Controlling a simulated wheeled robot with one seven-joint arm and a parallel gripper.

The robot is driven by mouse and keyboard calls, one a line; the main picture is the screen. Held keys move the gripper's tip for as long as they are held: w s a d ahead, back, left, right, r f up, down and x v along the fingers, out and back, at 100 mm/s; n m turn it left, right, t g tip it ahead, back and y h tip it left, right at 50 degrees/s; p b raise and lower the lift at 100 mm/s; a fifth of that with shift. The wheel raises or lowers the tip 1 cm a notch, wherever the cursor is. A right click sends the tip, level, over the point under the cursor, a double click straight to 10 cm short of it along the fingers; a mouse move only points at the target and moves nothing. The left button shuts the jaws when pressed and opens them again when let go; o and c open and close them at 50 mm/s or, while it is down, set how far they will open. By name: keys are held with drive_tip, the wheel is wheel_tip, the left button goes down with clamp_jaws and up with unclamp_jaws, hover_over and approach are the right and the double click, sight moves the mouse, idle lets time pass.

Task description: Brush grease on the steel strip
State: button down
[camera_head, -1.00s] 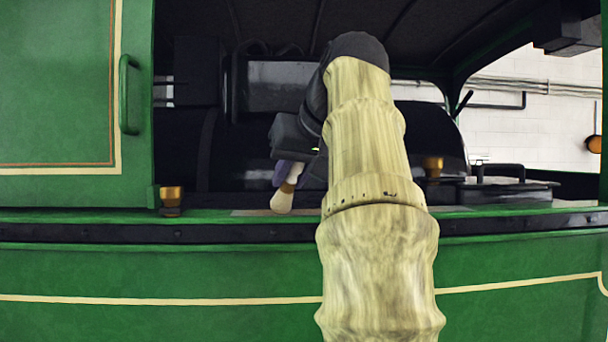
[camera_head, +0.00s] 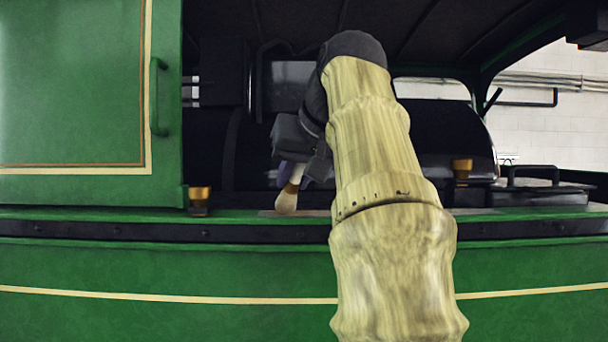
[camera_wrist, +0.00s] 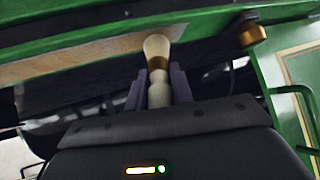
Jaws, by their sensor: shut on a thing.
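My gripper (camera_head: 290,170) is shut on a brush (camera_head: 287,201) with pale bristles and a brown-gold collar. In the wrist view the brush (camera_wrist: 158,48) stands out between the purple-grey fingers of my gripper (camera_wrist: 159,88), bristles outward. The steel strip (camera_head: 315,213) lies flat along the green ledge, partly hidden behind my arm. In the wrist view the strip (camera_wrist: 110,52) shows as a tan-grey band beside the bristles. The bristle tip is at the strip's near left part; I cannot tell whether it touches. No grease is clearly visible.
A brass cup (camera_head: 199,200) stands on the ledge left of the brush, and another brass cup (camera_head: 462,169) stands to the right. A green panel with a handle (camera_head: 158,97) closes the left side. A dark boiler (camera_head: 440,135) and lidded box (camera_head: 540,190) stand behind.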

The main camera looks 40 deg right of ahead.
drive_tip(key=shift+w+a, duration=0.5)
drive_tip(key=shift+a, duration=0.2)
drive_tip(key=shift+w+a, duration=0.45)
drive_tip(key=shift+a, duration=0.2)
drive_tip(key=shift+w+a+f+p, duration=0.1)
drive_tip(key=shift+w+a+p, duration=0.15)
drive_tip(key=shift+w+a, duration=0.35)
drive_tip(key=shift+w+a+f+p, duration=0.1)
drive_tip(key=shift+w+a+p, duration=0.15)
drive_tip(key=shift+a, duration=0.55)
drive_tip(key=shift+w+a+r+p, duration=0.1)
drive_tip(key=shift+w+a+p, duration=0.2)
drive_tip(key=shift+w+a, duration=0.35)
drive_tip(key=shift+w+a+r+p, duration=0.1)
drive_tip(key=shift+w+a+p, duration=0.25)
drive_tip(key=shift+a, duration=0.4)
